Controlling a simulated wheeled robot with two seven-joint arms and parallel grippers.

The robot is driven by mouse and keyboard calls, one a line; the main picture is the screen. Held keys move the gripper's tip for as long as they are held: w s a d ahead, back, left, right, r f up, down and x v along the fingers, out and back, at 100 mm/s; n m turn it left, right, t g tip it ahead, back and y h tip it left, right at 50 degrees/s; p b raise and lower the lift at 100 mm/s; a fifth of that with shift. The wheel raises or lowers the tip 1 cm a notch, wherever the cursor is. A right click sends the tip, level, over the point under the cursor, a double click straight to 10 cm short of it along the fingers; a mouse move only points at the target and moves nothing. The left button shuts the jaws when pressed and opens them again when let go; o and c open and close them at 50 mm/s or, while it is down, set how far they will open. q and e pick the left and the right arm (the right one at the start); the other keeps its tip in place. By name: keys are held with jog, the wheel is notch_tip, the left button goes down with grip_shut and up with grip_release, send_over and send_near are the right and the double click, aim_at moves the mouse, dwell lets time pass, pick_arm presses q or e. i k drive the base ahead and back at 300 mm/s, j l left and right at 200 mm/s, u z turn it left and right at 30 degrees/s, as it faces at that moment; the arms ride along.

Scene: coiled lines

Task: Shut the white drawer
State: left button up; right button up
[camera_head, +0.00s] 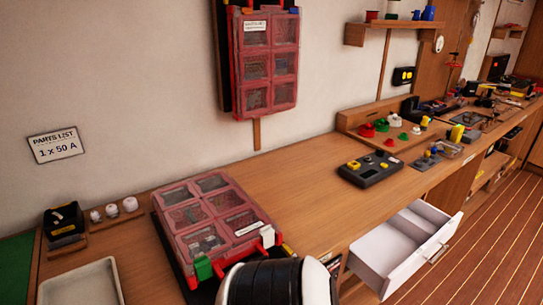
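The white drawer (385,258) is pulled open from under the front edge of the wooden counter, right of centre. It sticks out over the floor, and its inside looks empty. Its front panel has a handle (437,253) on the outer face. Neither of my grippers is in view. A black and white link of my own arm shows at the bottom centre, left of the drawer and apart from it in the picture.
A red compartment case (217,188) lies on the counter near the arm link. A grey tray (117,281) is at the lower left. A black control box (371,169) stands on the counter behind the drawer. The plank floor (500,262) right of the drawer is clear.

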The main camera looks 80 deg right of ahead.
aim_at(385, 259)
jog(key=k+z, duration=0.1)
jog(key=z, duration=1.85)
jog(key=j+z, duration=0.15)
jog(key=z, duration=1.85)
jog(key=i+j, duration=0.05)
